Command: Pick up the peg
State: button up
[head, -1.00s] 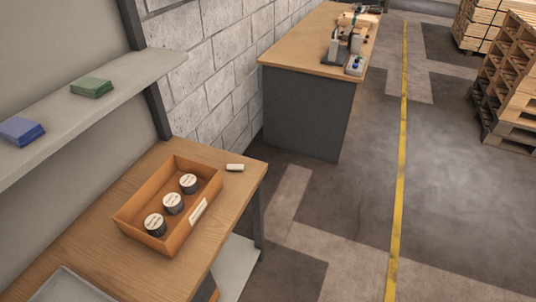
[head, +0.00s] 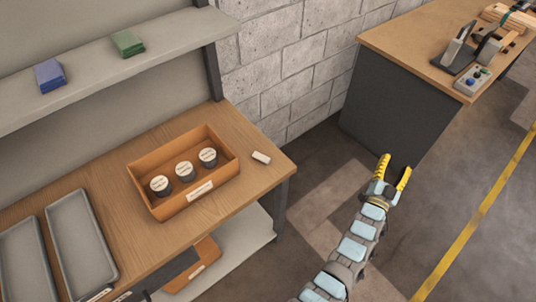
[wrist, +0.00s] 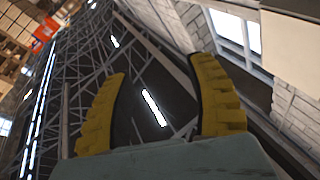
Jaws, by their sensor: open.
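No thing is plainly recognisable as the peg. A small pale, short rod-like piece (head: 261,157) lies on the wooden table (head: 225,215), right of the orange box, and may be it. My gripper (head: 394,172), with yellow fingers, is open and empty. In the head view it stands over the floor, right of the table and in front of the grey bench, apart from the pale piece. In the wrist view my gripper (wrist: 160,105) has its fingers spread, with only ceiling beams and lamps between them.
An orange box (head: 218,185) holds three dark cans with pale lids. Grey trays (head: 82,245) lie at the table's left. A shelf (head: 180,40) carries blue and green stacks. A grey bench (head: 385,105) bears devices and wooden pieces. Open floor lies right of the table.

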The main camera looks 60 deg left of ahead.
jog(key=w+a+r+m+g+h+p, duration=0.2)
jog(key=w+a+m+g+h, duration=0.15)
jog(key=w+a, duration=0.55)
jog(key=s+a+r+m+g+h+p, duration=0.25)
jog(key=s+a+m+g, duration=0.2)
jog(key=a, duration=0.55)
notch_tip(320, 180, up, 4)
jog(key=f+m+g+h+p, duration=0.1)
jog(key=m+g+h+p, duration=0.35)
jog(key=m+g, duration=0.4)
send_over(261, 155)
jog(key=n+g, duration=0.2)
jog(key=shift+h, duration=0.25)
jog(key=f, duration=0.3)
jog(key=f+b, duration=0.1)
jog(key=f, duration=0.3)
jog(key=w+f+b, duration=0.1)
jog(key=f, duration=0.2)
jog(key=shift+d+f, duration=0.2)
jog(key=shift+f, duration=0.05)
jog(key=shift+s+f+b, duration=0.25)
jog(key=shift+f+b, duration=0.2)
jog(key=shift+f, duration=1)
jog(key=shift+s+f+b, duration=0.2)
jog(key=shift+f+b, duration=0.2)
jog(key=shift+f, duration=1)
jog(key=shift+a, duration=0.1)
grip_shut()
